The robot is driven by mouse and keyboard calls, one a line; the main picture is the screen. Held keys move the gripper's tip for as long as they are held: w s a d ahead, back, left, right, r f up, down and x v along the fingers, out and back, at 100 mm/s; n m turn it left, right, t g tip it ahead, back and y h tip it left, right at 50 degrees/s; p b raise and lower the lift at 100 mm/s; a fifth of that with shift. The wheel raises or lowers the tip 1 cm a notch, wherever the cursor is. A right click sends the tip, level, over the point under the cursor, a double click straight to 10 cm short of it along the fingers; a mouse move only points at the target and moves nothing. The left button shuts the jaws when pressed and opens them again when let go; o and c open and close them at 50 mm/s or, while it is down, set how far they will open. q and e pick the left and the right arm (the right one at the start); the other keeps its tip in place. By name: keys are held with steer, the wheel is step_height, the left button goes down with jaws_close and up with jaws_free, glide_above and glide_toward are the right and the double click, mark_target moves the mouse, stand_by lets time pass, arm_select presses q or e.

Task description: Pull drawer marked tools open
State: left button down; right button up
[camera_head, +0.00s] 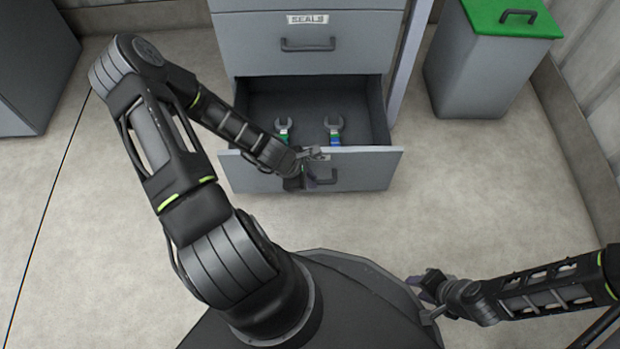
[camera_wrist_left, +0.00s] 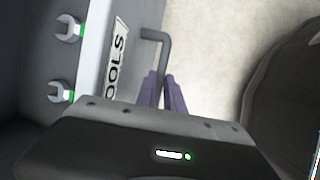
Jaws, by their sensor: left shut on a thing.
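The tools drawer (camera_head: 365,170) is the lower drawer of the grey cabinet, and it stands pulled out with its inside showing. Its label (camera_wrist_left: 117,65) reads "OOLS" in the left wrist view, the first letter not showing. My left gripper (camera_head: 318,177) is at the drawer's front, its purple fingers (camera_wrist_left: 168,92) shut on the dark bar handle (camera_wrist_left: 155,36). Two wrenches lie inside the drawer, one on the left (camera_head: 283,128) and one on the right (camera_head: 334,128). My right gripper (camera_head: 425,289) is low at the right, away from the drawer; its fingers are too small to judge.
The seals drawer (camera_head: 308,60) above is shut. A grey bin with a green lid (camera_head: 510,18) stands right of the cabinet. Another grey cabinet (camera_head: 38,60) is at the far left. The floor (camera_head: 480,190) right of the open drawer is clear.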

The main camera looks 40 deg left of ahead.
arm_select(q)
steer(key=c, duration=1.5)
jaws_free()
steer(key=shift+o, duration=0.2)
steer(key=p+v, duration=0.3)
steer(key=v, duration=0.4)
steer(key=shift+s+r+p, duration=0.2)
steer(key=shift+r+p, duration=0.1)
steer(key=shift+r, duration=0.05)
steer(key=shift+a, duration=0.1)
